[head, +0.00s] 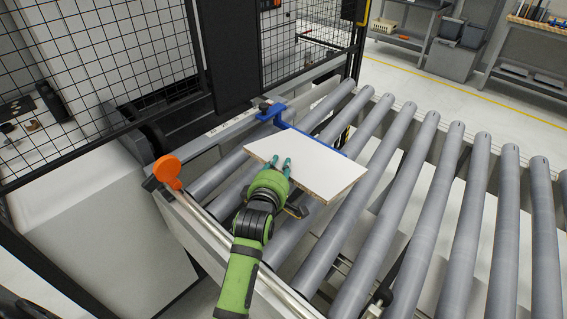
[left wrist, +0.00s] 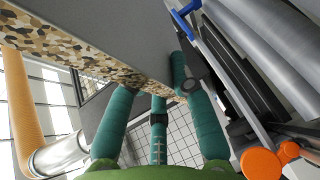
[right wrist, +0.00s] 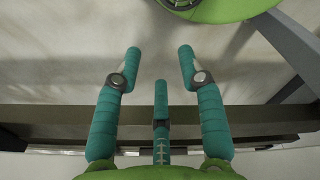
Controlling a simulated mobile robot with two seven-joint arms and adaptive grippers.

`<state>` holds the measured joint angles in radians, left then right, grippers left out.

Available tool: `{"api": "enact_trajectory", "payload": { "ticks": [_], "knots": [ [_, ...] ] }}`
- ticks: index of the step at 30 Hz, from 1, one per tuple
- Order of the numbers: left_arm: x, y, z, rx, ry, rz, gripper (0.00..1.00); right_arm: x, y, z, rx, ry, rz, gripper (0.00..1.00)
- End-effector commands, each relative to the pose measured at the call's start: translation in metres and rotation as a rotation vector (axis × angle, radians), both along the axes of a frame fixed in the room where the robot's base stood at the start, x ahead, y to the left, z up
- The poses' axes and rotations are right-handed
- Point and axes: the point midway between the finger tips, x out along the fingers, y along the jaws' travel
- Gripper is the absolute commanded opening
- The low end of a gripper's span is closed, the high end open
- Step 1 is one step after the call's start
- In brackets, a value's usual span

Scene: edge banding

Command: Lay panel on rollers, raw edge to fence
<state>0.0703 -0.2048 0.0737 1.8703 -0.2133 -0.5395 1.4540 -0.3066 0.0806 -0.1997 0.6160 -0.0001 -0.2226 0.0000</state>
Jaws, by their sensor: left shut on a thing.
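A white panel (head: 318,168) with a speckled raw chipboard edge is over the left end of the grey rollers (head: 383,190). My left gripper (head: 281,163) is shut on its near left side. In the left wrist view the panel's grey-looking face (left wrist: 125,35) and chipboard edge (left wrist: 70,58) show, with fingers at its corner. I cannot tell whether the panel touches the rollers. A blue bracket (head: 271,112) sits on the rail behind the panel, and a blue strip runs along the panel's far side. My right gripper (right wrist: 160,65) is open and empty in the right wrist view.
An orange knob (head: 167,168) stands at the rail's near left end. A black mesh guard (head: 95,60) and dark post close off the back left. The rollers right of the panel are clear. Shelves and workbenches stand far off at the back right.

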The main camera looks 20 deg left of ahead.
Motion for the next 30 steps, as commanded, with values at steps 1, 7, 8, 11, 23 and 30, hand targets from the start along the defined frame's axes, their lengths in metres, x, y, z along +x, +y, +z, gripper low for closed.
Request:
{"api": "enact_trajectory", "payload": {
  "ticks": [1,7,8,11,23,30],
  "knots": [
    [0.001,0.0,-0.003,0.0,-0.008,-0.001,0.0,-0.004,0.004,-0.006,0.005,0.006,0.0,0.4],
    [0.0,0.0,-0.021,0.0,-0.008,-0.001,0.0,-0.004,0.009,-0.024,0.012,0.006,0.002,0.4],
    [0.0,0.0,-0.024,0.0,-0.008,-0.001,0.0,-0.003,0.009,-0.027,0.011,0.005,0.002,0.4],
    [0.0,0.0,-0.033,0.0,-0.009,-0.001,0.0,0.003,0.008,-0.036,0.01,-0.006,0.003,0.4],
    [0.0,0.0,-0.071,0.0,-0.009,-0.001,0.0,0.014,0.0,-0.073,0.001,-0.023,-0.002,0.4],
    [0.0,-0.001,-0.093,-0.002,-0.007,0.0,0.0,0.01,-0.001,-0.089,0.001,-0.017,-0.002,0.4]
  ]
}}
